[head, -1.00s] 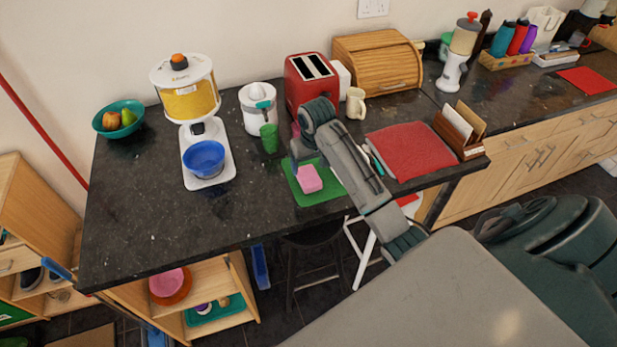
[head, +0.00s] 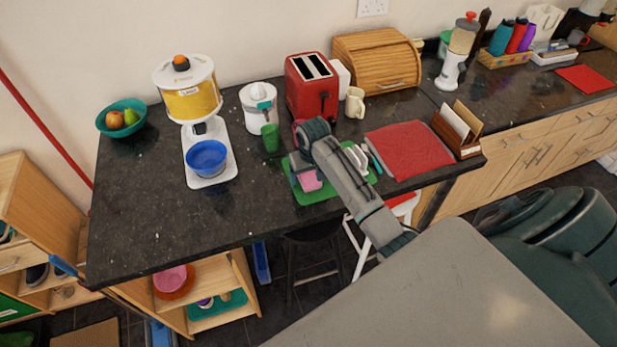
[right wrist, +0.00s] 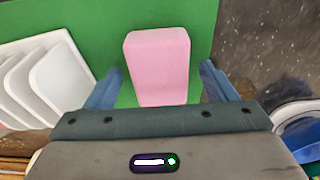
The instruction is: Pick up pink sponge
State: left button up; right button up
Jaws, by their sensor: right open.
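The pink sponge (head: 311,181) lies on the green mat (head: 322,196) on the dark counter, partly hidden by my right arm in the head view. The right wrist view shows the sponge (right wrist: 160,58) upright in the picture, on the green mat (right wrist: 70,20). My right gripper (right wrist: 158,88) is open, with a blue finger on each side of the sponge's near end and a gap on both sides. In the head view my right gripper (head: 303,171) is over the mat, mostly hidden behind its own wrist. My left gripper is not in view.
A white slotted rack (head: 357,156) stands at the mat's right side. A green cup (head: 270,138), a red toaster (head: 312,88) and a cream mug (head: 355,103) stand behind.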

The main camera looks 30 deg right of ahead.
aim_at(308, 173)
jog(key=shift+f, duration=0.15)
jog(key=c, duration=1)
jog(key=shift+c, duration=0.2)
jog(key=shift+w+r+b, duration=0.1)
jog(key=shift+r+b, duration=0.4)
jog(key=shift+r, duration=0.2)
notch_tip(308, 173, up, 2)
jog(key=shift+r+b, duration=0.25)
jog(key=shift+b, duration=0.75)
jog(key=s+r+b, duration=0.1)
jog(key=s+b, duration=0.3)
jog(key=s, duration=1.2)
jog(key=shift+a+r, duration=0.3)
jog(key=shift+r, duration=0.05)
